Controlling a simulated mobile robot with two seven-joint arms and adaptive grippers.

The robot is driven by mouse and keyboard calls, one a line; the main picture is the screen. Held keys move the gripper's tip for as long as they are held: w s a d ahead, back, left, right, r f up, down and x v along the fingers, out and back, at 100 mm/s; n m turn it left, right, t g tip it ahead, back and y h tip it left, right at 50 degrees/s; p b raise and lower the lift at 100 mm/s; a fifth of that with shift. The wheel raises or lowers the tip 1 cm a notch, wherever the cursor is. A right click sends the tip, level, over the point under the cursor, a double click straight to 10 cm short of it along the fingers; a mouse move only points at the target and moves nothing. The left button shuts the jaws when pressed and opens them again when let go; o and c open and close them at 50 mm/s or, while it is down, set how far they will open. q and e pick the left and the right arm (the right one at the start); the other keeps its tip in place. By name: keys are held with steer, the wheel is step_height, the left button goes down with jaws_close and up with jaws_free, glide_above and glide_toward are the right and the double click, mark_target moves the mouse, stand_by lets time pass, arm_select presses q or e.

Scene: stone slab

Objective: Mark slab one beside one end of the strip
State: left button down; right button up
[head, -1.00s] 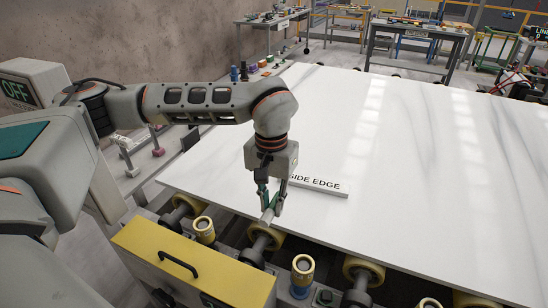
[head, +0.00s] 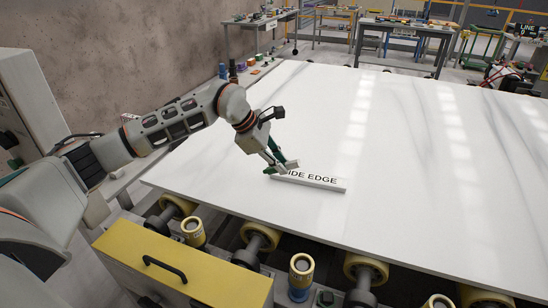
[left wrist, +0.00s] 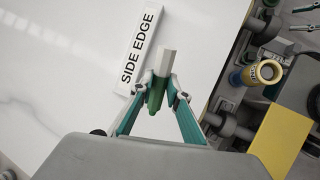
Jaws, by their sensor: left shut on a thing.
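The white stone slab (head: 400,150) lies flat and fills the middle of the head view. A white strip lettered "SIDE EDGE" (head: 322,183) lies on it near its front edge. It also shows in the left wrist view (left wrist: 139,48). My left gripper (head: 284,166) is tilted over the left end of the strip and partly covers it. In the left wrist view its fingers are shut on a marker (left wrist: 166,62) with a pale faceted end and a green end. The marker appears beside the strip; whether it touches the slab I cannot tell. My right gripper is out of view.
Yellow-ringed rollers (head: 262,238) run below the slab's front edge, with a yellow box (head: 180,262) in front. Small bottles and coloured items (head: 238,72) stand beyond the slab's back left corner. Workbenches stand behind. The slab right of the strip is clear.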

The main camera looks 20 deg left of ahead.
arm_select(q)
steer(key=w+a+f+n+t+b, duration=0.1)
steer(key=f, duration=0.1)
steer(key=w+a+f+n+t+y+b, duration=0.1)
steer(key=f+n, duration=0.1)
steer(key=w+a+f+n+t+b, duration=0.1)
steer(key=w+a+f+n, duration=0.1)
steer(key=shift+w+a+y+b, duration=0.1)
steer(key=shift+y+b, duration=0.25)
steer(key=shift+y, duration=0.05)
steer(key=shift+f, duration=0.35)
steer(key=shift+f+b, duration=0.2)
steer(key=shift+b, duration=0.15)
stand_by(0.4)
